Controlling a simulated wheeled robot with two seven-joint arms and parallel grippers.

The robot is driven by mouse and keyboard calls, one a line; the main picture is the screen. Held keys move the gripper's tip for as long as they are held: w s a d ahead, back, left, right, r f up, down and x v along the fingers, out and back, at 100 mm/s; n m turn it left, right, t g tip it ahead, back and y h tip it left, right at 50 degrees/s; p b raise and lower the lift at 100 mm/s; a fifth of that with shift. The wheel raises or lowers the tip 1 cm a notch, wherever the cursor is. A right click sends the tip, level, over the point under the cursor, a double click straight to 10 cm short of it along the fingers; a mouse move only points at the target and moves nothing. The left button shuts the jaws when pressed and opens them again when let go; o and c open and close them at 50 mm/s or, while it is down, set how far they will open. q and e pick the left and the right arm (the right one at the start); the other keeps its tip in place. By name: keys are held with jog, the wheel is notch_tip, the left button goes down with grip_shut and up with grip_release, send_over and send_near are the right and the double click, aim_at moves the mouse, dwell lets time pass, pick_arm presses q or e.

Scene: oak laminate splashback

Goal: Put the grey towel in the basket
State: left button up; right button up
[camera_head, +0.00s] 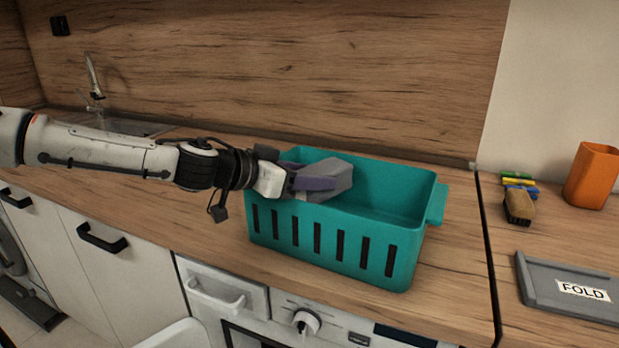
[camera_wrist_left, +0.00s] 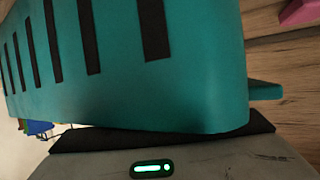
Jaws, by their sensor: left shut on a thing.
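The teal basket (camera_head: 400,195) stands upright on the wooden counter, with dark slots along its front wall. Its teal wall (camera_wrist_left: 200,60) fills much of the left wrist view. My left gripper (camera_head: 312,184) reaches in from the left over the basket's left part and is shut on the grey towel (camera_head: 341,178). The towel looks like a compact grey bundle, held at about rim height over the basket opening. The towel cannot be made out for sure in the left wrist view. The basket floor is mostly hidden by the front wall. My right gripper is out of view.
A grey tray (camera_head: 538,292) labelled FOLD lies at the right. An orange cup (camera_head: 592,175), a brown brush-like item (camera_head: 519,205) and coloured sponges (camera_head: 518,181) are behind it. A tap (camera_head: 94,78) stands far left. The left wrist view shows a pink object (camera_wrist_left: 300,10).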

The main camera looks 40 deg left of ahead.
aim_at(310, 173)
pick_arm(q)
jog(key=o, duration=1.2)
jog(key=shift+s+f, duration=0.15)
jog(key=shift+f, duration=0.45)
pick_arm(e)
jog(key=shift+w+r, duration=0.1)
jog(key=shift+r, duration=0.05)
pick_arm(q)
jog(key=shift+r+p, duration=0.75)
jog(key=shift+r, duration=0.05)
jog(key=v, duration=0.1)
jog(key=p+v, duration=0.1)
jog(key=shift+s+r, duration=0.2)
jog(key=shift+r, duration=0.15)
jog(key=shift+p+v, duration=0.4)
jog(key=shift+v, duration=0.35)
jog(key=shift+p+v, duration=0.35)
jog(key=shift+v, duration=0.65)
jog(key=shift+b+v, duration=0.55)
jog(key=shift+v, duration=2.35)
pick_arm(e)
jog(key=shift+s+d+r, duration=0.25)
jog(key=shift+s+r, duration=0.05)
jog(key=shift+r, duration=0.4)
